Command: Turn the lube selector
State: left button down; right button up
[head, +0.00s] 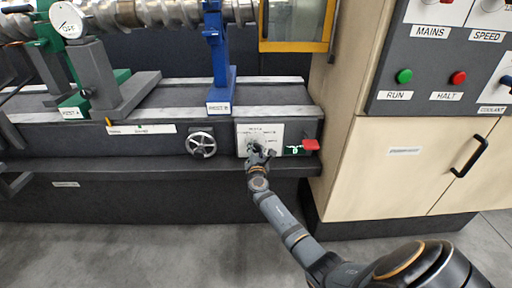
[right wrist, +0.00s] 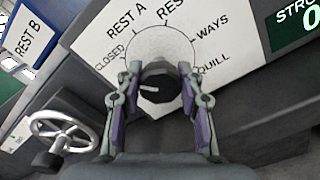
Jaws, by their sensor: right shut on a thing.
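The lube selector is a round dark knob (right wrist: 160,85) on a white label plate (head: 260,133) on the front of the machine bed. The plate reads CLOSED, REST A, a partly cut-off REST label, WAYS and QUILL around a pale disc. The knob has a short white mark on its left part, on the side of CLOSED; its exact setting is hard to tell. My right gripper (head: 259,154) is at the plate, its two fingers (right wrist: 156,108) on either side of the knob and shut on it. In the head view my gripper hides most of the knob. My left gripper is not in view.
A handwheel (head: 202,143) sits left of the plate, also in the right wrist view (right wrist: 62,135).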

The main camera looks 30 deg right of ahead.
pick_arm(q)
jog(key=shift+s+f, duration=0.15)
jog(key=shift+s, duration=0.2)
pick_arm(e)
jog(key=shift+n, duration=0.6)
jog(key=o, duration=1.2)
jog(key=shift+s+a+f, duration=0.1)
jog(key=shift+s+a, duration=0.1)
jog(key=shift+s, duration=0.1)
jog(key=v, duration=1.1)
jog(key=shift+s+a, duration=0.1)
jog(key=shift+a, duration=0.05)
